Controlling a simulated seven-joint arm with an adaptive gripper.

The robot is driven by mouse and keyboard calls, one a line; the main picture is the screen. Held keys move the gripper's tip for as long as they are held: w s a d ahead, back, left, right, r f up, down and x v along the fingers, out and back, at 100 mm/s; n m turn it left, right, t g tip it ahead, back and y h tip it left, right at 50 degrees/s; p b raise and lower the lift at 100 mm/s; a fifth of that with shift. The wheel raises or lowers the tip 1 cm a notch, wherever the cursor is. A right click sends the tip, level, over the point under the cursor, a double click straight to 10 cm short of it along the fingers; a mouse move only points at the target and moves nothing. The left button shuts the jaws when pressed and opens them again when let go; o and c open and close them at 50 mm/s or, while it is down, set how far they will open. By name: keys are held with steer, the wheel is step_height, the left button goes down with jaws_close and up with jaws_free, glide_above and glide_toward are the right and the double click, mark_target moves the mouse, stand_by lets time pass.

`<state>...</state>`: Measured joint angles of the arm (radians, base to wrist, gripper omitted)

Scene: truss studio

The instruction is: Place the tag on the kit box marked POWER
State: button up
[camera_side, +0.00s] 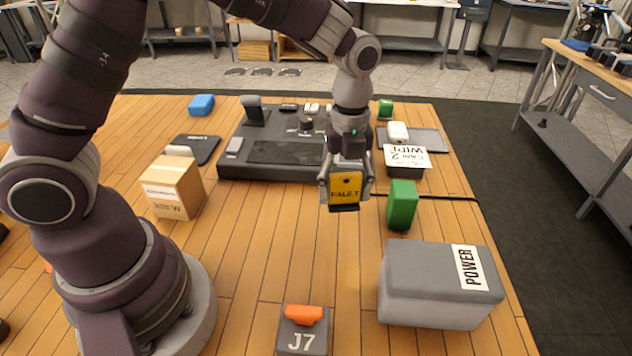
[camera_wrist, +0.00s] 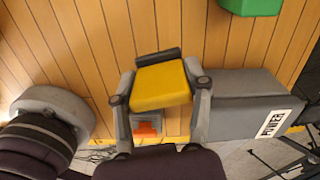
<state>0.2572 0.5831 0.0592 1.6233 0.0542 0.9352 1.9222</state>
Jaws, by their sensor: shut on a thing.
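My gripper (camera_side: 346,190) is shut on a yellow tag (camera_side: 345,188) with dark lettering that looks like FALET. A dark strip runs along the tag's lower edge. In the wrist view the tag (camera_wrist: 161,86) sits between both fingers, its yellow face plain. The tag is held up, apart from the kit box. The grey kit box (camera_side: 425,270) with a white POWER label stands at the front right of the table. In the side view it is below and to the right of my gripper. The box also shows in the wrist view (camera_wrist: 235,90), right of the fingers.
A grey J7 block with an orange top (camera_side: 303,315) is at the front. A cardboard box (camera_side: 172,188) stands left. A dark station (camera_side: 270,150) lies behind. The table's right edge is near the box.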

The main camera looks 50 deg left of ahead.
steer(key=s+d+r+m, duration=0.1)
steer(key=s+d+r, duration=0.15)
steer(key=s, duration=0.45)
steer(key=s+d+r+m, duration=0.1)
steer(key=s+d+r, duration=0.1)
steer(key=s+r, duration=0.3)
glide_above(419, 263)
step_height(419, 263, down, 3)
steer(key=shift+r, duration=0.2)
steer(key=shift+f, duration=1.7)
steer(key=shift+f, duration=0.1)
steer(key=o, duration=1)
